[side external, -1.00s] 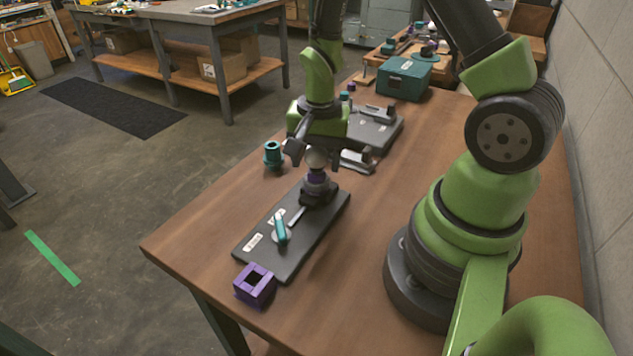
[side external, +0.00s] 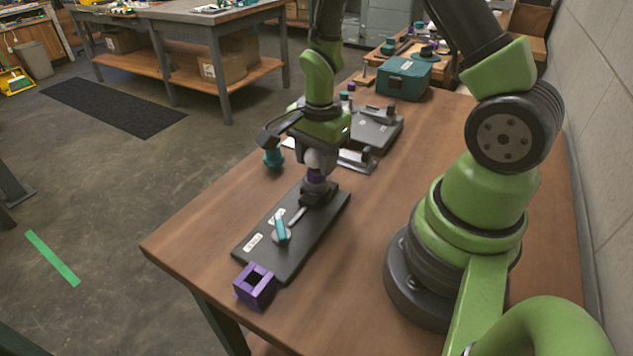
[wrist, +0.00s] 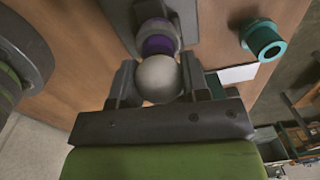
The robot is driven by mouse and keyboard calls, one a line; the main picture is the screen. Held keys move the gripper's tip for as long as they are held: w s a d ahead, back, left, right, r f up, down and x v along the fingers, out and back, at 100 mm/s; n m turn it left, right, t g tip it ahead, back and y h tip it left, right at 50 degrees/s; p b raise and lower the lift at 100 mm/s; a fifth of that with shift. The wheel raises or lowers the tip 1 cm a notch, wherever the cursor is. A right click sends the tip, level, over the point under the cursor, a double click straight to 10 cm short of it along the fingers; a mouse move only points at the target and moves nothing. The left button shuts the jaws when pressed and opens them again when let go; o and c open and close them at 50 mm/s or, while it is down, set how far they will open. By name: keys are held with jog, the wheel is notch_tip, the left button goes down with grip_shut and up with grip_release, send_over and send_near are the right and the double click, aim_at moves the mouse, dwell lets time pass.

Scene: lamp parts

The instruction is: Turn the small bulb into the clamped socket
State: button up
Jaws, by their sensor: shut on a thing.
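The small bulb has a pale round globe (wrist: 158,78) and a purple collar (wrist: 158,45). My gripper (wrist: 158,82) is shut on the globe, with one finger on each side. In the side view my gripper (side external: 314,160) points straight down over the clamped socket (side external: 318,194). The bulb (side external: 313,159) stands upright at the socket, its purple part at the socket's mouth. How deep its base sits is hidden. The socket is held in a dark clamp on a dark base plate (side external: 265,249) with a teal-handled lever (side external: 281,230).
A purple square block with a hole (side external: 255,286) stands at the plate's near end. A teal flanged cylinder (side external: 273,157) stands left of my gripper. Another grey fixture (side external: 374,131) and a teal box (side external: 404,78) lie behind. The table's left front is clear.

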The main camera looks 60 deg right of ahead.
jog(key=shift+m, duration=0.7)
jog(key=m, duration=0.5)
jog(key=o, duration=0.9)
jog(key=r, duration=1)
jog(key=shift+s+a, duration=0.2)
jog(key=s+a+r+n+t, duration=0.2)
jog(key=s+r+n, duration=0.1)
jog(key=n, duration=0.4)
jog(key=s+a+r+n+t+y, duration=0.1)
jog(key=s+a+r+n+t, duration=0.1)
jog(key=r+n, duration=0.4)
jog(key=s+a+r+n+t+y, duration=0.1)
jog(key=s+a+r+n, duration=0.3)
jog(key=n, duration=0.4)
jog(key=shift+s+a+r+t, duration=0.15)
jog(key=shift+s+r+t, duration=0.05)
jog(key=shift+s+t, duration=0.7)
